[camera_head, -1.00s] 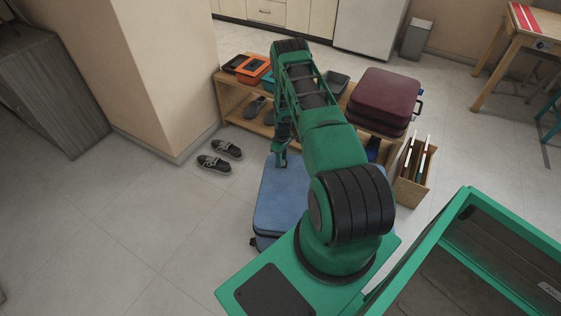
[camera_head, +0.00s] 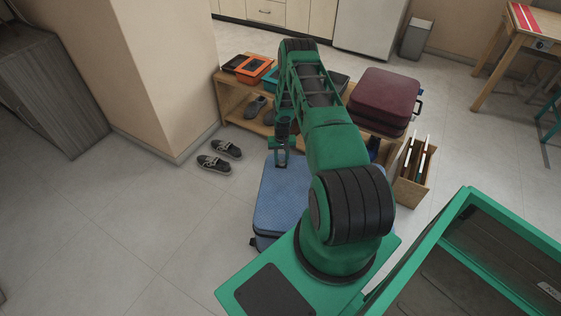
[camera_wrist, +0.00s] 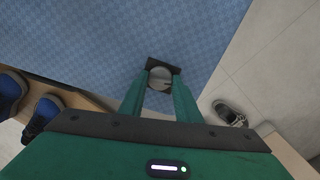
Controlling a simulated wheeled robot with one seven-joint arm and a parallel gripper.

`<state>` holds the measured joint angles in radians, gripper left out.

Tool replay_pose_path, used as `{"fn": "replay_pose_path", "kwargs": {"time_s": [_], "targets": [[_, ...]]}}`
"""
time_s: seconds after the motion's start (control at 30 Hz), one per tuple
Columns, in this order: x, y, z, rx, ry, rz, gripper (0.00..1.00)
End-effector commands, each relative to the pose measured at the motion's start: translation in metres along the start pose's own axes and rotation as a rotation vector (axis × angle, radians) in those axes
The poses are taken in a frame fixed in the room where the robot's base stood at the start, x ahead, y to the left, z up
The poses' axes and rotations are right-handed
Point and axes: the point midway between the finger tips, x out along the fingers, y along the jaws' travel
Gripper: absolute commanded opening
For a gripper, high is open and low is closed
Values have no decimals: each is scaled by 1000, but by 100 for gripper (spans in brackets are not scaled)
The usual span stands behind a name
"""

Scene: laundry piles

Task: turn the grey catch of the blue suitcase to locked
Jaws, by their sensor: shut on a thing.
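The blue suitcase (camera_head: 275,205) lies flat on the floor in front of the shelf in the head view. Its blue patterned top (camera_wrist: 100,35) fills much of the wrist view. The round grey catch (camera_wrist: 160,77), with a dark piece behind it, sits near the suitcase's edge between my fingertips. My gripper (camera_wrist: 160,82) is shut on the catch, one green finger on each side. In the head view my gripper (camera_head: 282,163) points down at the far part of the suitcase, and the catch is too small to make out there. I cannot tell which way the catch is set.
A low wooden shelf (camera_head: 238,110) behind the suitcase holds trays, shoes and a maroon suitcase (camera_head: 385,97). A wooden box (camera_head: 412,190) stands to the right. A pair of shoes (camera_head: 220,157) lies on the floor to the left.

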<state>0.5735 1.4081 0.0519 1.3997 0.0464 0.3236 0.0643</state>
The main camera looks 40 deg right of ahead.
Motion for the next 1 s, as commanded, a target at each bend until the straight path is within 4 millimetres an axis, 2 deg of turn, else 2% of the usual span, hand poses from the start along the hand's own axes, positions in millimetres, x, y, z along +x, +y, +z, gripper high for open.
{"fn": "replay_pose_path", "kwargs": {"time_s": [0.4, 1.0], "targets": [[0, 0, 0, 213, 1, 0, 8], [0, 0, 0, 253, 1, 0, 8]]}}
